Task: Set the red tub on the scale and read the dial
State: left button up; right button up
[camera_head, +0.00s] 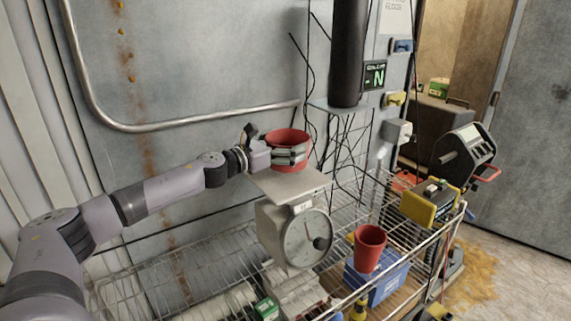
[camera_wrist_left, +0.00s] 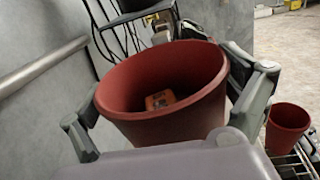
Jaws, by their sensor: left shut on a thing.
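The red tub (camera_head: 288,138) is at the scale's platform (camera_head: 290,184), upright. My left gripper (camera_head: 293,155) is shut around its sides. I cannot tell whether the tub's base touches the platform. In the left wrist view the tub (camera_wrist_left: 165,125) fills the middle, with a finger on each side and a small orange item (camera_wrist_left: 160,99) inside. The scale (camera_head: 270,228) has a round white dial (camera_head: 307,239) facing me; its needle and marks are too small to read. My right gripper is not in view.
A yellow-and-black device (camera_head: 430,204) sits at the rack's right end. A dark vertical cylinder (camera_head: 348,50) stands behind the scale. Floor shows at the right.

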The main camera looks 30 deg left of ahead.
pick_arm(q)
notch_tip(320, 180, down, 3)
jog(key=shift+s+d+r+b, duration=0.1)
jog(key=shift+s+b, duration=0.05)
jog(key=shift+b, duration=0.3)
jog(key=shift+f, duration=0.5)
